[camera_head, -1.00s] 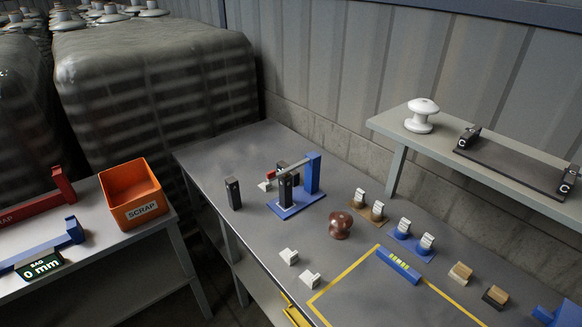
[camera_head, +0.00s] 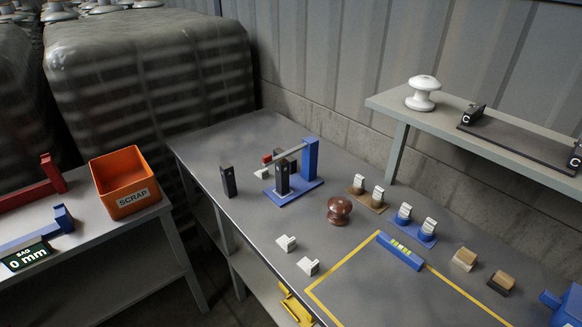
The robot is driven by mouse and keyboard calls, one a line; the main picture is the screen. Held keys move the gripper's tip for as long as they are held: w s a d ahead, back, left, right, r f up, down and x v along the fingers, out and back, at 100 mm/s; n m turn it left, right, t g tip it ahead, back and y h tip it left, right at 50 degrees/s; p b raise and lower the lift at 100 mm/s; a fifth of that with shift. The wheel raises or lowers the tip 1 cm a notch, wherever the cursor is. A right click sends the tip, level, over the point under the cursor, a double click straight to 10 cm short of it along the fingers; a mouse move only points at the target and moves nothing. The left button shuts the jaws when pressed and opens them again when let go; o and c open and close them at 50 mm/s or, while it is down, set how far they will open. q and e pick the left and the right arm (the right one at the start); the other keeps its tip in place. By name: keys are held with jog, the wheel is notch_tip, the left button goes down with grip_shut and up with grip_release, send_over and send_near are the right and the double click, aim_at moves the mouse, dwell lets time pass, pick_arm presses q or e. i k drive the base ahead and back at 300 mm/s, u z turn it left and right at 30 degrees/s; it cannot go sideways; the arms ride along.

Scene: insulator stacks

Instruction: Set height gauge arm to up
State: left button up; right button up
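The height gauge stands on the grey bench, left of its middle. It has a blue base (camera_head: 304,188), a tall blue post (camera_head: 310,160) and a grey arm (camera_head: 290,152). The arm runs from near the top of the post toward a red tip (camera_head: 267,158) at the left, passing a dark upright block (camera_head: 282,177). The arm slopes down to the left in the picture; I cannot tell whether it is level or tilted. Neither of my grippers is in view.
A brown insulator (camera_head: 339,210) stands right of the gauge, and a dark post (camera_head: 228,181) left of it. An orange SCRAP bin (camera_head: 124,182) sits on the left table. A raised shelf (camera_head: 440,119) bears a white insulator (camera_head: 423,93). The yellow-outlined area's front is clear.

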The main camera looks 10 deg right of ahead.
aim_at(267, 160)
jog(key=z, duration=2.8)
jog(key=k, duration=1.55)
jog(key=u, duration=1.75)
jog(key=i, duration=0.5)
jog(key=u, duration=0.05)
